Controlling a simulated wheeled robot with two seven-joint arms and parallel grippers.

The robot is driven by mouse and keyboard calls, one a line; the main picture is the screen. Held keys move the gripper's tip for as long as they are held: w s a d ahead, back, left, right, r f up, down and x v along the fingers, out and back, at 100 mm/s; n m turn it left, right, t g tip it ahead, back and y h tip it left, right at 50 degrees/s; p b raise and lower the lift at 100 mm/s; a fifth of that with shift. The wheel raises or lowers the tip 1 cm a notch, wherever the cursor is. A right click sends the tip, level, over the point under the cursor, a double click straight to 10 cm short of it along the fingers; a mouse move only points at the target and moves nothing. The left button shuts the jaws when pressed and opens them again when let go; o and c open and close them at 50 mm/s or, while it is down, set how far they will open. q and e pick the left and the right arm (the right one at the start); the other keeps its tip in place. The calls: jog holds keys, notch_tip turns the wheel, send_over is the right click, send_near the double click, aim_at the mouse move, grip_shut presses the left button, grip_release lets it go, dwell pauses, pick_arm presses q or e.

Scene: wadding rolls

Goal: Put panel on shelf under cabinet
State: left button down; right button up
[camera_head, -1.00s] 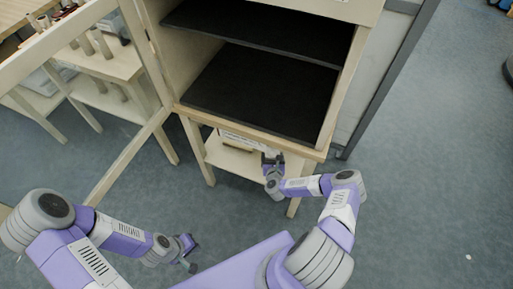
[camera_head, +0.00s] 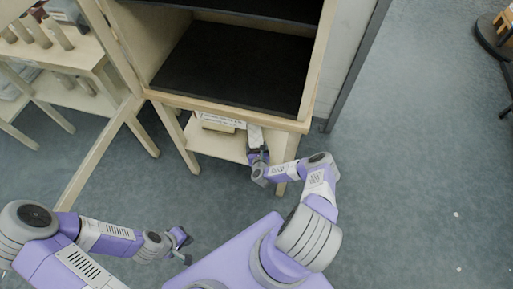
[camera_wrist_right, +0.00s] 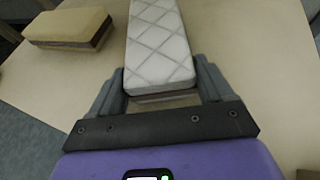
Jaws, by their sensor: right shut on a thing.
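A white quilted panel (camera_wrist_right: 160,45) lies between the fingers of my right gripper (camera_wrist_right: 161,82) in the right wrist view. My right gripper is shut on its near end. In the head view my right gripper (camera_head: 257,153) is at the front of the pale wooden shelf (camera_head: 213,146) under the cabinet (camera_head: 230,109), and the panel (camera_head: 254,136) extends inward over that shelf. I cannot tell whether the panel touches the shelf. My left gripper (camera_head: 181,244) is open and empty at lower left, over the floor.
A tan and brown block (camera_wrist_right: 68,28) lies on the shelf left of the panel. The cabinet's dark-lined compartment (camera_head: 236,65) is open above. A side table (camera_head: 75,91) with rolls stands at left. The right floor is mostly clear.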

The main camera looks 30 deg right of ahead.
jog(key=o, duration=0.9)
jog(key=shift+f, duration=0.1)
jog(key=p+v, duration=0.4)
jog(key=v, duration=0.8)
jog(key=shift+r+p, duration=0.25)
jog(key=shift+p, duration=0.05)
